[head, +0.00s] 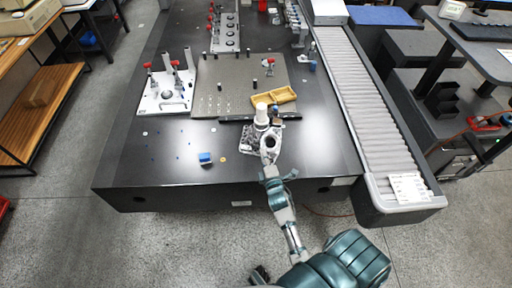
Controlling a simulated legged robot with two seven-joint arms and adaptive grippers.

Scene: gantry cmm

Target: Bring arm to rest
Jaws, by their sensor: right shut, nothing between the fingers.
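My right arm reaches up from the bottom of the head view over the front of the dark granite table (180,170). My right gripper (270,142) is shut and empty, above the table's front part. It overlaps a silvery metal part with a white cylinder (261,114) standing behind it; I cannot tell whether they touch. My left gripper is not in view.
A perforated plate (215,78) bears a yellow tray (273,97). A white fixture plate (152,98) stands to its left. A roller conveyor (365,105) runs along the right. The table's front left is mostly clear.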

